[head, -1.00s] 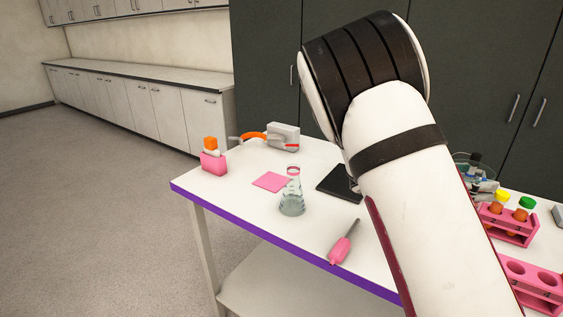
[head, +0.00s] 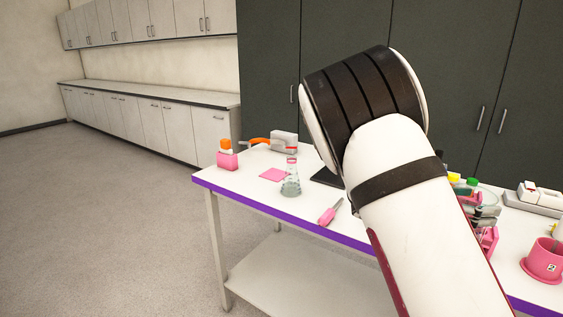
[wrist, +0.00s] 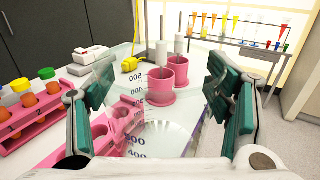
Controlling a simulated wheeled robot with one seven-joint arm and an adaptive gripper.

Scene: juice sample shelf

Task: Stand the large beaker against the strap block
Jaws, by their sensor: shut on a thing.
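The large beaker is clear glass with printed volume marks, and it fills the space between my fingers in the wrist view (wrist: 178,125). My gripper (wrist: 160,84) is shut on it, with a green pad on each side. In the head view my arm hides most of the gripper and beaker; only a glass edge shows beside the arm. A pale grey block (head: 284,142) with an orange strap-like piece (head: 258,141) sits at the table's far left; it looks like the strap block, though I cannot be sure. The beaker is well to its right.
A conical flask (head: 290,180), a pink-handled tool (head: 330,213), a pink pad (head: 275,174) and a pink holder (head: 227,160) stand on the left of the table. Pink cups (wrist: 167,72), a pink tube rack (wrist: 30,120) and a yellow item (wrist: 132,64) show through or beside the beaker.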

